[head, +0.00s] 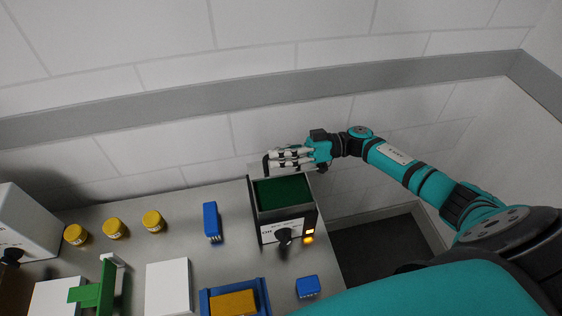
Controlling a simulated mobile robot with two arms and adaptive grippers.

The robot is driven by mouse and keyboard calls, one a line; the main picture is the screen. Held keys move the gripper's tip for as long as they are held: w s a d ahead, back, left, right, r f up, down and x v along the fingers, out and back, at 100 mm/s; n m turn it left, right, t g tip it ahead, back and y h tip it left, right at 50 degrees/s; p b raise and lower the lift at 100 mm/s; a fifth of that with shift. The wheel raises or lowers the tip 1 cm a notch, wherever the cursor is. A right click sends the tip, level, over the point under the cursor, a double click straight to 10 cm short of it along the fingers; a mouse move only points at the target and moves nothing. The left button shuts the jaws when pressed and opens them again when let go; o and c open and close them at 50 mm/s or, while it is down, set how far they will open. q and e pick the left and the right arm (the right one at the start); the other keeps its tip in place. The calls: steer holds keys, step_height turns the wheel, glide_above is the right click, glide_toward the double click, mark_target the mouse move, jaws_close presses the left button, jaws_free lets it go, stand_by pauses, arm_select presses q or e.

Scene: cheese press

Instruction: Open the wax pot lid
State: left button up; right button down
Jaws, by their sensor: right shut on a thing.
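The wax pot (282,226) is a dark box with a pale front, a black knob and a lit orange light, at the right end of the metal table. Its top is uncovered and the green wax (281,191) inside shows. The pale lid (257,170) stands raised at the pot's back edge, mostly hidden by the fingers. My right gripper (290,159) is at the back of the pot, shut on the lid; the exact contact is hard to see. My left gripper is not in view.
Three yellow jars (115,228) stand at the back left. A blue block (211,222) is left of the pot; a smaller one (308,286) lies in front. A white block (168,288), blue tray (262,290) and green frame (103,290) are nearer. The wall is behind.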

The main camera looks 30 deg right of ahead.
steer(key=w+d+r+m+b, duration=0.2)
steer(key=w+d+m+b, duration=0.1)
steer(key=w+m, duration=0.8)
steer(key=shift+w+d+b, duration=0.15)
steer(key=shift+w+b, duration=0.65)
steer(key=c, duration=1.3)
jaws_free()
steer(key=shift+w, duration=0.1)
steer(key=shift+c, duration=0.2)
